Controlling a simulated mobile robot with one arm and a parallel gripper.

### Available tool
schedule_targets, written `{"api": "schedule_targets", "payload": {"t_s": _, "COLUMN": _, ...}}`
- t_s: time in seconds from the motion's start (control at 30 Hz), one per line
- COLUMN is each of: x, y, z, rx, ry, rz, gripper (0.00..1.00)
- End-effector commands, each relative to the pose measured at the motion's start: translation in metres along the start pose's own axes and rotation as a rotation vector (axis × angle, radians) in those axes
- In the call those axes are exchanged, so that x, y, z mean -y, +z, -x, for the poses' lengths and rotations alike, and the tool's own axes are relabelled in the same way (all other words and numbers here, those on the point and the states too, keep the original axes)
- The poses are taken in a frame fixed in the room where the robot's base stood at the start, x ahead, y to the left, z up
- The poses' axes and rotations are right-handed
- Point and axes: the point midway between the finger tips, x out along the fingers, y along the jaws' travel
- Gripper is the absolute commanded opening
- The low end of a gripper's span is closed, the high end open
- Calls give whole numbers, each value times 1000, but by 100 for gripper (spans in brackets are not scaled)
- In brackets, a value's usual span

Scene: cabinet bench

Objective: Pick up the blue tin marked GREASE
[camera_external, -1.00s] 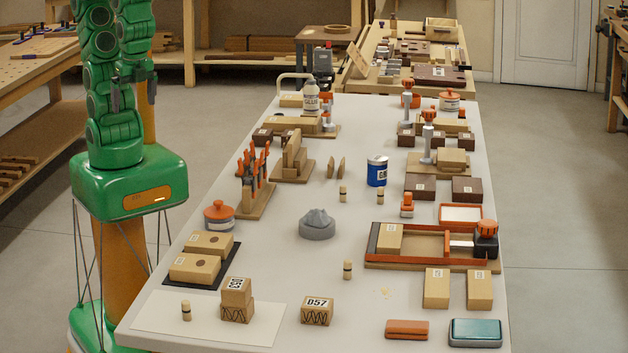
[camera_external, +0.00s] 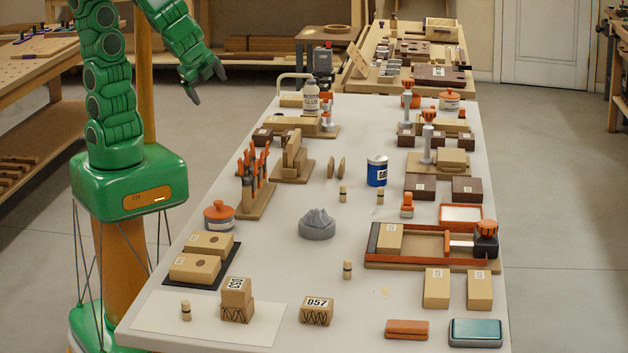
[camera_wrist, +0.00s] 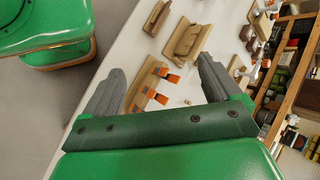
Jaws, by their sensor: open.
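The blue tin (camera_external: 377,171) stands upright near the middle of the table, with a white label and a pale lid; the label's lettering is too small to read fully. My gripper (camera_external: 208,92) is raised to the left of the table's far half, well apart from the tin. In the wrist view my gripper (camera_wrist: 160,88) has its two grey fingers spread wide with nothing between them. The tin cannot be made out in the wrist view.
A rack of orange-handled tools (camera_external: 255,185) and a wooden block stand (camera_external: 293,160) lie between my gripper and the tin. A glue bottle (camera_external: 311,97) stands farther back. A grey lump (camera_external: 317,223) is in front of the tin. Small wooden pegs (camera_external: 343,194) stand beside it.

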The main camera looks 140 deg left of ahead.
Motion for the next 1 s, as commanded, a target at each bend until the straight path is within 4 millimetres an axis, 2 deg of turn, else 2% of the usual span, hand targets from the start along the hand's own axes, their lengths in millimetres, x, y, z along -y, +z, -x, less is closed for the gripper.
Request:
{"api": "schedule_targets", "payload": {"t_s": 0.03, "x": 19, "y": -4, "z": -8, "rx": 26, "ry": -57, "rz": 0, "gripper": 91}}
{"api": "schedule_targets", "payload": {"t_s": 0.2, "x": 81, "y": -18, "z": -24, "rx": 88, "ry": -245, "rz": -25, "gripper": 91}}
{"api": "schedule_targets", "payload": {"t_s": 0.5, "x": 175, "y": -53, "z": -43, "rx": 182, "ry": -541, "rz": -155, "gripper": 91}}
{"api": "schedule_targets", "payload": {"t_s": 0.7, "x": 223, "y": -85, "z": -57, "rx": 230, "ry": -702, "rz": -295, "gripper": 91}}
{"api": "schedule_targets", "payload": {"t_s": 1.0, "x": 267, "y": -148, "z": -94, "rx": 271, "ry": -879, "rz": -576, "gripper": 91}}
